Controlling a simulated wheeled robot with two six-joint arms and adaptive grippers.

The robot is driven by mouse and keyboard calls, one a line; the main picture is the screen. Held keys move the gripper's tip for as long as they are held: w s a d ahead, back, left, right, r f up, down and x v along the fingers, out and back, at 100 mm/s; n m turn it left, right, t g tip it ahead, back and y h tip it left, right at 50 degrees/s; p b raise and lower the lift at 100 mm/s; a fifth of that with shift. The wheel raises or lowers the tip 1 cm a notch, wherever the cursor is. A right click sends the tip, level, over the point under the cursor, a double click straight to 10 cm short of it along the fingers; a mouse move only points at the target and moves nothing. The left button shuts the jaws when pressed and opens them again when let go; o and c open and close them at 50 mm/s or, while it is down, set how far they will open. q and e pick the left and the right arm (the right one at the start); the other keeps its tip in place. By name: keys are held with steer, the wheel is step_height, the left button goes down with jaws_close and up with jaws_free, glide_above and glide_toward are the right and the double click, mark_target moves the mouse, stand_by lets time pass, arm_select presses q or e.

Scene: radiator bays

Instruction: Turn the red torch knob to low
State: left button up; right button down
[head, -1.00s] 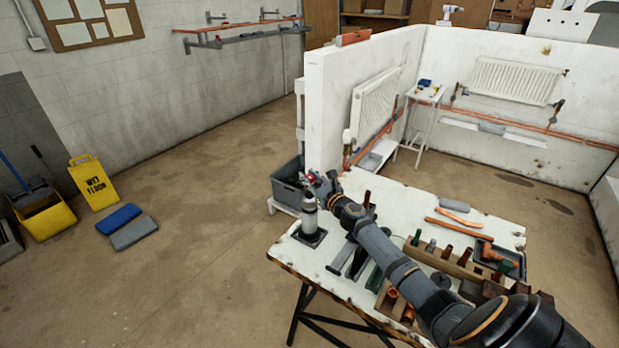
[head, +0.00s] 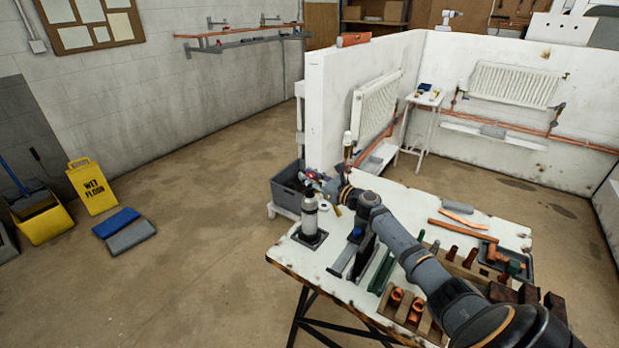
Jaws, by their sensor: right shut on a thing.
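The torch (head: 310,212) is a grey-white cylinder standing upright on a dark square base at the left end of the white workbench (head: 322,278). Its red knob (head: 310,175) shows as a small red spot at the top. My right gripper (head: 316,180) reaches in from the right and is shut at the knob. The fingers hide most of the knob, so its setting cannot be read. My left gripper is not in view.
A grey bin (head: 287,187) stands behind the bench's left end. A clamp, copper pipes (head: 462,229), a wooden fitting rack and a dark tray (head: 512,262) fill the bench's right part. White partition walls with radiators (head: 512,84) stand behind.

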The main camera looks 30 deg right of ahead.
steer(key=c, duration=1)
jaws_free()
steer(key=v, duration=0.7)
steer(key=shift+s, duration=0.25)
steer(key=shift+d, duration=0.15)
steer(key=shift+f, duration=0.1)
